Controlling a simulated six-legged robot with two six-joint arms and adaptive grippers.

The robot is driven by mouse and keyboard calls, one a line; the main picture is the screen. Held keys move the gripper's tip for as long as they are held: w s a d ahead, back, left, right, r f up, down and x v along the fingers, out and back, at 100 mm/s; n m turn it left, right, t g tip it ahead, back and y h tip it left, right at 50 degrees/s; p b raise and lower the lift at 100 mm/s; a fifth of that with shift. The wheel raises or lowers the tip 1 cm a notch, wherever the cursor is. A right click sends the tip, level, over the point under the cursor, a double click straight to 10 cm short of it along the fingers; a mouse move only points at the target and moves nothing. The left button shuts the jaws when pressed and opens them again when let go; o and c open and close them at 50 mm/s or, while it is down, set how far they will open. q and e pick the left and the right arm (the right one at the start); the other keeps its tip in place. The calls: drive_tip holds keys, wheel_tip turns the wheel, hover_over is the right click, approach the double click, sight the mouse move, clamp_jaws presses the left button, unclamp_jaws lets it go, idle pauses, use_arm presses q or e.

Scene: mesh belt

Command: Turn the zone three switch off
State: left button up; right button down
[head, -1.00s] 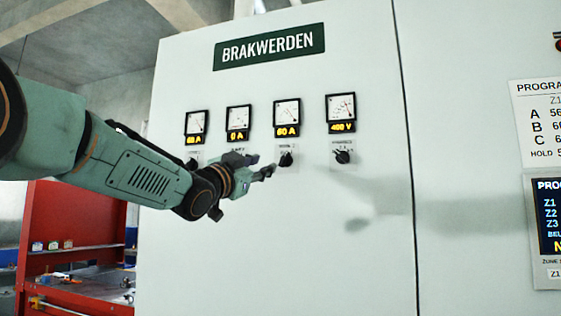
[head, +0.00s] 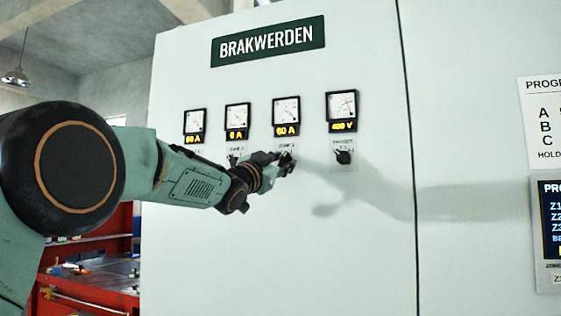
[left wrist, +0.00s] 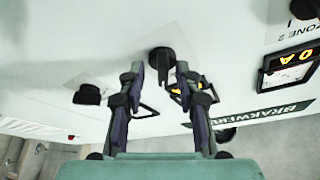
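The zone three switch is a black rotary knob under the third meter (head: 286,115), which reads 60 A. In the head view my left gripper (head: 284,161) is at this knob and largely covers it. In the left wrist view the knob (left wrist: 162,58) stands between the two fingertips of the left gripper (left wrist: 159,74). The fingers are apart, one on each side, with a gap visible; I cannot tell whether either touches the knob. The pointer direction is not clear. My right gripper is in neither view.
A phases knob (head: 343,157) sits right of the gripper, under the 400 V meter (head: 341,112). The zone two meter (head: 237,120) reads 0 A. A red workbench (head: 90,285) stands at lower left. The cabinet front below the knobs is clear.

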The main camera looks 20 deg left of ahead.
use_arm(q)
drive_tip(key=shift+w+d, duration=0.1)
drive_tip(key=shift+c, duration=0.8)
drive_tip(key=shift+s+a, duration=0.2)
drive_tip(key=shift+a, duration=0.35)
drive_tip(key=c, duration=0.5)
drive_tip(key=shift+d, duration=0.3)
clamp_jaws()
drive_tip(key=shift+a, duration=0.1)
